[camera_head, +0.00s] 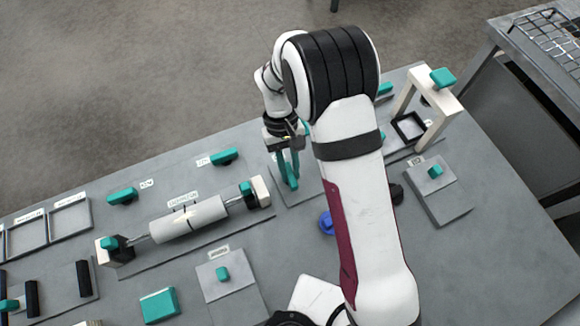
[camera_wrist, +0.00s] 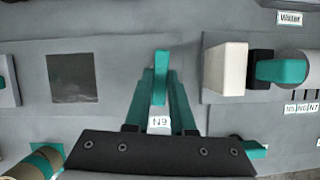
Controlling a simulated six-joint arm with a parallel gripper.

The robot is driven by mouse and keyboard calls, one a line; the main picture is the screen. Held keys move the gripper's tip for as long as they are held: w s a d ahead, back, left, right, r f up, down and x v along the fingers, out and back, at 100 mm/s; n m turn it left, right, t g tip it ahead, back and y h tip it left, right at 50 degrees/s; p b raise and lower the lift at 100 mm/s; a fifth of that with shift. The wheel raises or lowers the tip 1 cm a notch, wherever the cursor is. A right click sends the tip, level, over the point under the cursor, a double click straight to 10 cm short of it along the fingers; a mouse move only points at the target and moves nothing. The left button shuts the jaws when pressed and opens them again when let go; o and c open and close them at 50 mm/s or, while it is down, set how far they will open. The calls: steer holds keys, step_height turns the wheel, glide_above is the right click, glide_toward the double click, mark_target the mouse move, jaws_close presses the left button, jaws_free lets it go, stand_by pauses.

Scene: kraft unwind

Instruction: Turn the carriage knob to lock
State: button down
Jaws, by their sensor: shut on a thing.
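My gripper (camera_head: 289,182) points down at the plate behind the arm, right of the white roll. In the wrist view its teal fingers (camera_wrist: 160,100) are closed on a narrow upright teal knob (camera_wrist: 161,72). A small label reading N9 (camera_wrist: 160,124) shows at the near end of the knob. The knob and the fingers are nearly the same colour, so the contact is hard to make out. In the head view the held knob cannot be told from the fingers. No lock mark can be read on it.
A white roll (camera_head: 188,218) lies between end blocks at left; its white end block (camera_wrist: 225,69) is close right of my gripper. A white frame (camera_head: 448,103) stands at right. A grey plate (camera_head: 450,205) and a blue knob (camera_head: 327,222) sit near my arm.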

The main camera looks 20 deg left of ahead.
steer(key=shift+n, duration=0.3)
stand_by(0.4)
steer(key=c, duration=0.8)
jaws_free()
steer(key=shift+o, duration=0.2)
steer(key=v, duration=1.5)
steer(key=shift+a+r, duration=0.2)
steer(key=shift+r, duration=0.15)
steer(key=shift+w, duration=0.1)
